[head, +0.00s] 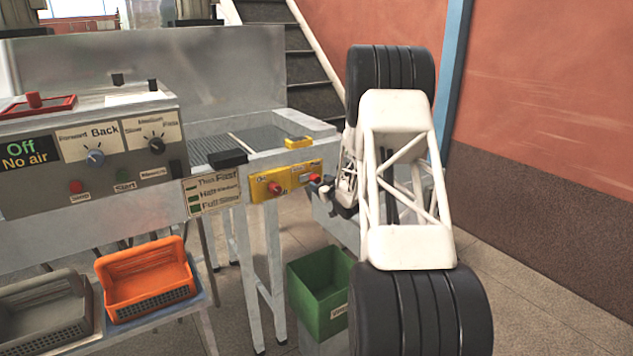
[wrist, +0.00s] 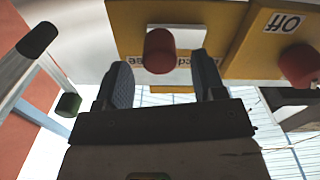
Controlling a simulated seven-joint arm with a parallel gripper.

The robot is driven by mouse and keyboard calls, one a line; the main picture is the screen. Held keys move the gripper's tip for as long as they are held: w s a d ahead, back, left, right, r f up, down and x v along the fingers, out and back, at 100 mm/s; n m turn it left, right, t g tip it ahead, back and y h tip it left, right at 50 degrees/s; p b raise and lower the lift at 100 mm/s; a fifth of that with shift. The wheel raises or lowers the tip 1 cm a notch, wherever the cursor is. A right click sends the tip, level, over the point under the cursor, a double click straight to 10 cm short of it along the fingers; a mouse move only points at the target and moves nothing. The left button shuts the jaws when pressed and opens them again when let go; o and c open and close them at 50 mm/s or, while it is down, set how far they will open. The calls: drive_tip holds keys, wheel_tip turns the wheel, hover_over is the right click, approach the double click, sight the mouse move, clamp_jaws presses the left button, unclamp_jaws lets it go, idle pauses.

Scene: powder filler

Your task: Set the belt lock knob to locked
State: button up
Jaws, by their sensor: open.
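A yellow panel (head: 293,183) on the front of the belt frame carries two red knobs. The right red knob (head: 314,178) is in front of my gripper (head: 320,187). In the wrist view, this red knob (wrist: 160,50) lines up with the gap between the two fingers of my gripper (wrist: 164,72), which are open and empty. I cannot tell whether the fingertips touch it. An upside-down label on the panel (wrist: 190,15) is partly hidden behind the knob and fingers. The knob's setting cannot be read.
The other red knob (wrist: 298,65) sits beside an upside-down "Off" label. A control box (head: 100,165) with dials and buttons stands at left. A green bin (head: 320,295) is below the panel, and an orange basket (head: 147,280) is at lower left.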

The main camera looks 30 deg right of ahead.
sight(318, 181)
drive_tip(key=shift+w, duration=1.6)
